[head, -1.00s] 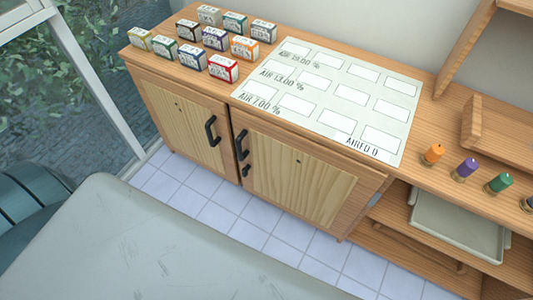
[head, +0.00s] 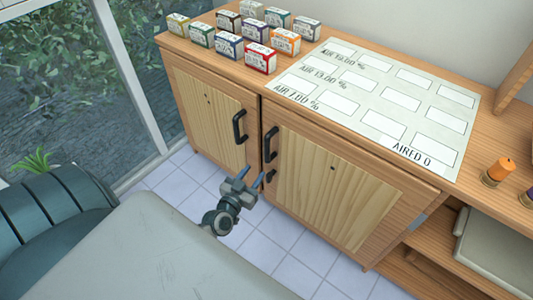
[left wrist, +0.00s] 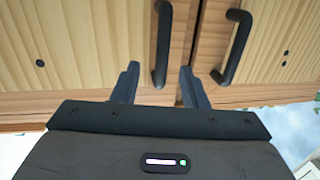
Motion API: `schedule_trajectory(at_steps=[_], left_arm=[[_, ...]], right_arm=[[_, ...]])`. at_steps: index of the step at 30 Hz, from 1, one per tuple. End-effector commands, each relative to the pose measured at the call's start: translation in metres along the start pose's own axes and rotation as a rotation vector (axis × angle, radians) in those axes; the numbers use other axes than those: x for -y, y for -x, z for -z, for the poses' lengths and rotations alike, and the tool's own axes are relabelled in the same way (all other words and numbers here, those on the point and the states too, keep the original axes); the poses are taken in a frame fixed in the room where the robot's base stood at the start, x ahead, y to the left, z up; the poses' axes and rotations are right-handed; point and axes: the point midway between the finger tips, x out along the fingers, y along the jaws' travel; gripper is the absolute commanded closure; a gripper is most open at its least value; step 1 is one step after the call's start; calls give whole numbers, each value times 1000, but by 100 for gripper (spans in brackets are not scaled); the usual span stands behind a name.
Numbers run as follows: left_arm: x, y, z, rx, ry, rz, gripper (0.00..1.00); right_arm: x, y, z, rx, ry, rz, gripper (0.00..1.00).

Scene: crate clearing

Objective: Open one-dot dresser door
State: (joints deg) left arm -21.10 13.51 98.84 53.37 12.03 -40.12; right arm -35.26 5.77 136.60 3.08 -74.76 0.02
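The one-dot door (head: 318,185) is the dresser's right door in the head view, pale wood with a single dark dot and shut. Its black bar handle (head: 270,144) is upright near its left edge. The left wrist view looks upside down; there the one-dot door (left wrist: 70,45) is at left and its handle (left wrist: 162,45) shows between the finger lines. My left gripper (head: 250,174) is open and empty, in front of the doors and lower than the handles in the head picture. Its fingers (left wrist: 159,86) appear apart from the handle. My right gripper is out of view.
The shut two-dot door (head: 208,115) has its own black handle (head: 239,127) close beside. Several small boxes (head: 228,46) and a white label sheet (head: 385,95) lie on the dresser top. Orange (head: 499,169) and purple pieces stand at right. Tiled floor (head: 275,245) is clear.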

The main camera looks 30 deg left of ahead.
Motion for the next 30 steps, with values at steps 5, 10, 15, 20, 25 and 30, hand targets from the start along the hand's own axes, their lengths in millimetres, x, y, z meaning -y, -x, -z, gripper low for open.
schedule_trajectory(at_steps=[5, 10, 15, 20, 25, 30], left_arm=[[3, -4, 18, -57, 10, 20, 60], [4, -21, 21, -62, 12, 22, 60], [4, -53, 22, -61, 12, 21, 60], [5, -82, 23, -59, 12, 21, 60], [5, -102, 24, -58, 12, 20, 60], [5, -110, 24, -56, 12, 20, 60]], right_arm=[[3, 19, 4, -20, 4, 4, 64], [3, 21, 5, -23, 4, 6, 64], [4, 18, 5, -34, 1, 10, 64], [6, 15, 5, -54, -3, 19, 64], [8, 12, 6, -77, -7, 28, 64], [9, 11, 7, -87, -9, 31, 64]])
